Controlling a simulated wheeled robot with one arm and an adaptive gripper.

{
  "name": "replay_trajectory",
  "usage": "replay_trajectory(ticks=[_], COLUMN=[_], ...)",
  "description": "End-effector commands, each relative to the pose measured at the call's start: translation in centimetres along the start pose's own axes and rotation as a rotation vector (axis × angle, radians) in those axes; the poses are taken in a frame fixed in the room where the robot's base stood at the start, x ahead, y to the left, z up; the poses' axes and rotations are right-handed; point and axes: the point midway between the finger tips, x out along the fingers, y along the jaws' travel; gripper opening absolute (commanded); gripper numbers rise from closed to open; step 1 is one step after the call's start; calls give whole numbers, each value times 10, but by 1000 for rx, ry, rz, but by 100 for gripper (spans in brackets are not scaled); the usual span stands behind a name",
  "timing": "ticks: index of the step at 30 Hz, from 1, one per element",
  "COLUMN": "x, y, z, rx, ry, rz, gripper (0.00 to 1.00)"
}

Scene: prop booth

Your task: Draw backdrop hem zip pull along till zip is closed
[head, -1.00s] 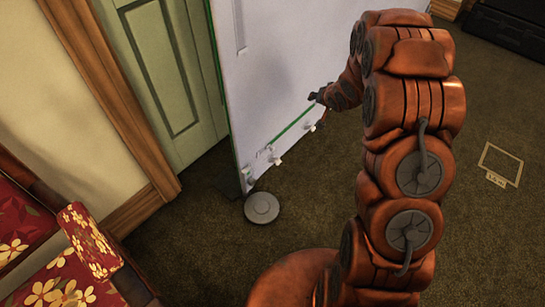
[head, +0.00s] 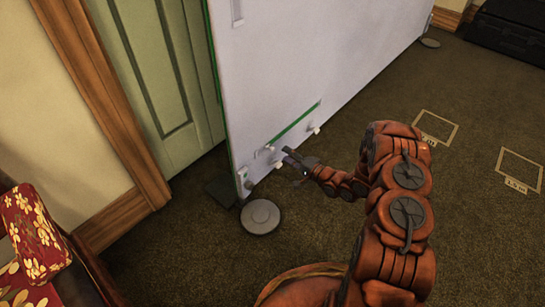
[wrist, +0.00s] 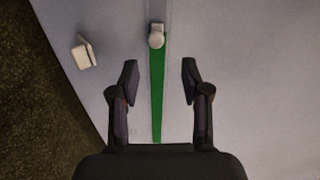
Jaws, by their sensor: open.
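The backdrop (head: 310,55) is a pale upright sheet with a zip along its lower part. A bright green strip (head: 295,124) shows along the zip line; in the wrist view the strip (wrist: 157,95) runs between my fingers. The small pale zip pull (head: 269,149) is at the strip's left end in the head view. In the wrist view the pull (wrist: 157,38) is at the strip's top end, beyond my fingertips. My gripper (head: 290,158) is open and empty beside the hem, its fingers (wrist: 159,76) apart on either side of the strip, not touching the pull.
White clips (head: 314,129) sit along the hem; one shows left in the wrist view (wrist: 84,53). A round grey foot (head: 261,216) stands at the backdrop's near corner. A floral seat (head: 30,225) is at left. Carpet to the right is open, with floor markings (head: 436,128).

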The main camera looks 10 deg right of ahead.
Motion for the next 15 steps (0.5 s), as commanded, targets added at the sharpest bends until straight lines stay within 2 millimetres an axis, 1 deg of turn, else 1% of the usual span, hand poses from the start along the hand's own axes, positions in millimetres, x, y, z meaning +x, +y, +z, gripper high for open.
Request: replay_trajectory(ticks=[1, 5, 8, 11, 15], x=[-1, -2, 2, 11, 30], y=[9, 11, 11, 10, 10], z=[4, 9, 11, 11, 12], rx=[24, 57, 65, 62, 60], ry=[-3, -11, -14, -16, -16], rz=[-21, -57, -66, -65, -65], gripper=[47, 47, 47, 47, 47])
